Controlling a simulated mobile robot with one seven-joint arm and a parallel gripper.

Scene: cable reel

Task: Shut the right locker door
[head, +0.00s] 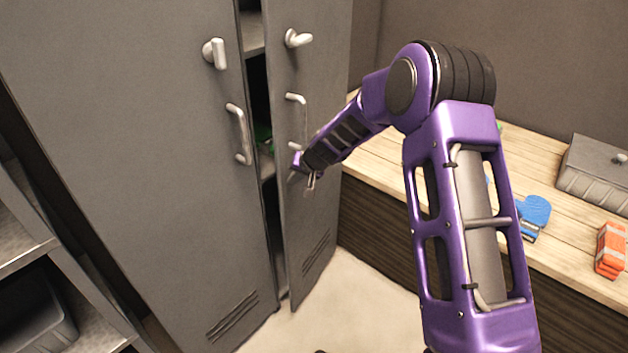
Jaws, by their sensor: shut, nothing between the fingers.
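The right locker door (308,226) is grey and stands slightly ajar, with a dark gap along its left edge. It carries a knob (297,39) near its top and a pale bar handle (297,120) below that. The left locker door (140,150) appears closed, with its own knob and bar handle (238,134). My gripper (311,186) is shut and empty, in front of the right door just below its handle. I cannot tell whether the fingertips touch the door.
Shelves and something green (263,140) show inside the locker through the gap. A wooden bench (380,165) stands to the right, holding a blue item (534,212), an orange item (611,250) and a grey lidded box (597,172). Metal shelving (25,250) stands at left. The pale floor ahead is clear.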

